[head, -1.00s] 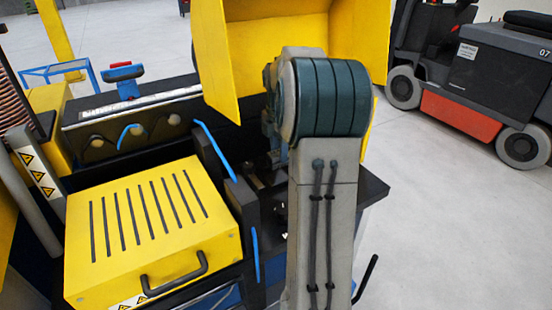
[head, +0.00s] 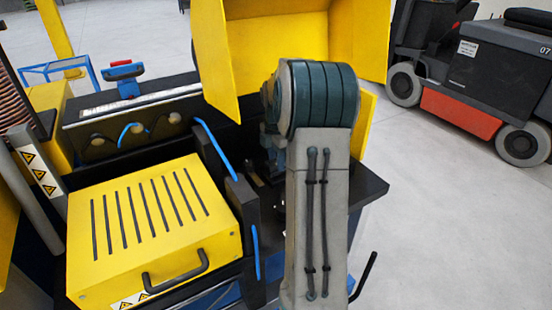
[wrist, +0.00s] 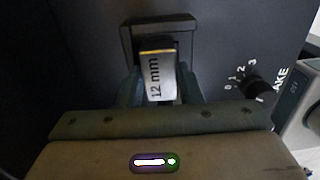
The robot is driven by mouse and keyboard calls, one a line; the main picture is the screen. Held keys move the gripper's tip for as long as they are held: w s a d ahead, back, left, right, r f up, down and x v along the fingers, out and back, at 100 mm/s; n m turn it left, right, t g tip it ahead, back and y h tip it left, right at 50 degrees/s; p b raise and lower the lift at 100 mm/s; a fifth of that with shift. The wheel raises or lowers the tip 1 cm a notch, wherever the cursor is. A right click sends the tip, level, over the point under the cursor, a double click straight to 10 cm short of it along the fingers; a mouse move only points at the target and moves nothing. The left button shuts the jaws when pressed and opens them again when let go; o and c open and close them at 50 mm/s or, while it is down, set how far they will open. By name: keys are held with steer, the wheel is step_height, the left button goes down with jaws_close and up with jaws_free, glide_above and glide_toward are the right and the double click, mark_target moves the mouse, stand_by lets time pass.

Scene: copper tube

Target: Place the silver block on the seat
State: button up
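In the wrist view, my gripper (wrist: 158,76) is shut on the silver block (wrist: 156,88), which has "12 mm" printed on it. A finger stands on each side of the block. The block's far end lies at a dark, squared frame (wrist: 160,22) on the black machine face, which looks like the seat. I cannot tell whether the block touches it or is still apart. In the head view, my own arm hides the gripper, the block and the seat.
A dial (wrist: 260,86) with numbers is on the black panel, right of my gripper. The yellow hood (head: 300,45) rises behind my arm, and a slotted yellow cover (head: 150,225) lies left. A forklift (head: 480,80) stands at the back right on open floor.

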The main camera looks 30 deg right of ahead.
steer(key=o, duration=0.4)
step_height(320, 180, up, 12)
steer(key=shift+r, duration=0.15)
stand_by(0.4)
